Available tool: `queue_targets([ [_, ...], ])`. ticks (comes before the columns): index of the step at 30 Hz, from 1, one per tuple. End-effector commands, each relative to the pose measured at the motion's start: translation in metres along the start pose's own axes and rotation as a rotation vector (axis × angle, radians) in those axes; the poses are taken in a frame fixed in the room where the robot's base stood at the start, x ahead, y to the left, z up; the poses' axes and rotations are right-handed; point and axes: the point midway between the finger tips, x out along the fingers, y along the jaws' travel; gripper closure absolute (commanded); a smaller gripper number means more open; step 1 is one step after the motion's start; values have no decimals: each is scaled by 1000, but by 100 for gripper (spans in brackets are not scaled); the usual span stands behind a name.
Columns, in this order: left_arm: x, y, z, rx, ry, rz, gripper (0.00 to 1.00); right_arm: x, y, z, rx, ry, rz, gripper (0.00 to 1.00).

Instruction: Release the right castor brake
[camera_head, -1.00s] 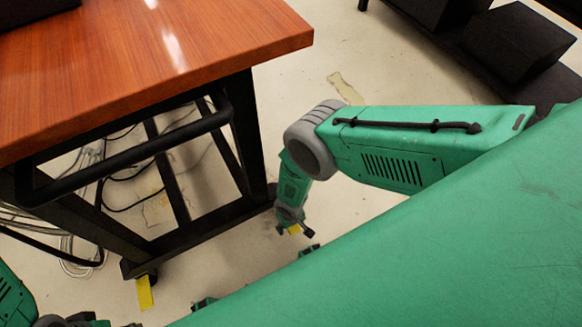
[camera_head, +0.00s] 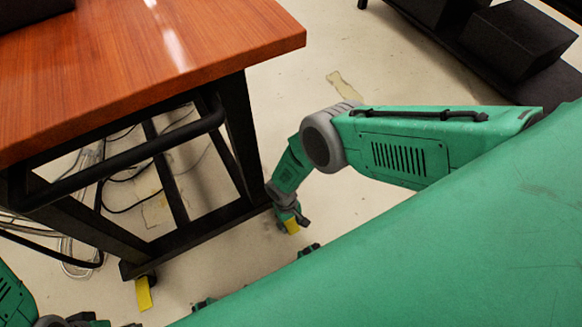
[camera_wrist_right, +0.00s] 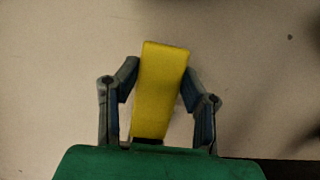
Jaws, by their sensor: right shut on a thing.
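The right castor brake is a yellow pedal (camera_head: 292,226) low at the near right foot of the table frame. It also shows in the right wrist view as a yellow slab (camera_wrist_right: 160,88), slightly tilted. My right gripper (camera_head: 290,214) reaches down to it and is shut on it. In the wrist view its two dark fingers (camera_wrist_right: 160,75) lie on either side of the pedal. The castor itself is hidden. A second yellow pedal (camera_head: 144,293) is at the near left foot. My left gripper (camera_head: 85,322) is cut off at the bottom edge, so its opening is unclear.
The wooden tabletop (camera_head: 150,70) overhangs a black frame (camera_head: 210,225) with a black side handle (camera_head: 130,155). Loose cables (camera_head: 85,215) lie under it. A black rack with dark boxes (camera_head: 515,40) stands at upper right. Pale floor (camera_head: 310,90) between is clear.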

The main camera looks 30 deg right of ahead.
Motion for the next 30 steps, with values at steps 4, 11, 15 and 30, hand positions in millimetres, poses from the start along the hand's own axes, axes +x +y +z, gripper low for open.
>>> queue_targets([
  [4, 0, 0, 0, 0, 0, 0, 43, -3, 1, -2, 0, -16, -1, 100],
  [11, 0, 0, 0, 0, 0, 0, 43, -3, 1, -3, -1, -15, -1, 100],
  [15, 0, 0, 0, 0, 0, 0, 43, -3, 0, -2, -1, -15, -1, 43],
  [30, -1, 0, 1, 0, 2, 0, 43, -2, 0, -1, -1, -14, 0, 43],
])
